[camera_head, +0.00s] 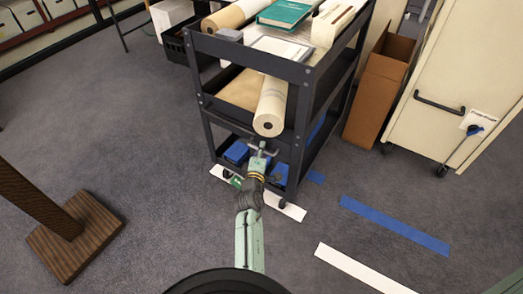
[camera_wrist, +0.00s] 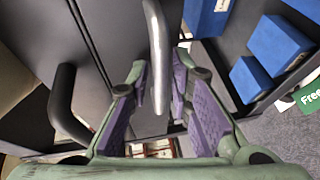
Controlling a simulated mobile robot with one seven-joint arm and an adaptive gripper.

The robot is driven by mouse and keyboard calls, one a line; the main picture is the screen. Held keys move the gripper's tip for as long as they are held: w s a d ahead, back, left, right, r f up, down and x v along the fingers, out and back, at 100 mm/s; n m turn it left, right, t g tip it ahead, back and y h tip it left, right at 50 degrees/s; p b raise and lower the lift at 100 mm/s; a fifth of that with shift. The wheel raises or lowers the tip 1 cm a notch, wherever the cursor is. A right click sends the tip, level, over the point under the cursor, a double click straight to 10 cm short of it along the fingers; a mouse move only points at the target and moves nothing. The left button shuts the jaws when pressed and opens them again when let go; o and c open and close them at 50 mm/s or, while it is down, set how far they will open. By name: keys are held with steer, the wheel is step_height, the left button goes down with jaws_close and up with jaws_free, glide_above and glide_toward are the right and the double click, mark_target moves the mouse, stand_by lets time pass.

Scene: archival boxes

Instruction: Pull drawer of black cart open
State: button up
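The black cart (camera_head: 295,72) stands upright at the top centre of the head view. Its dark drawer front (camera_head: 222,118) is below the middle shelf, partly hidden by my arm. In the wrist view a silver bar handle (camera_wrist: 157,45) runs in front of a dark panel (camera_wrist: 112,30). My gripper (camera_wrist: 160,82) is open, with purple pads on both sides of the bar. The bar's lower end lies between the fingers in the picture; I cannot tell whether they touch it. In the head view my gripper (camera_head: 261,150) is at the cart's front, and the handle is hard to make out.
A paper roll (camera_head: 270,106) sticks out above my gripper. Blue boxes (camera_head: 236,152) sit on the bottom shelf, also in the wrist view (camera_wrist: 277,45). A black curved handle (camera_wrist: 65,105) is at left. A cardboard box (camera_head: 380,88) and cream cabinet (camera_head: 440,90) stand right.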

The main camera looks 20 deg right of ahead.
jaws_close()
stand_by(0.5)
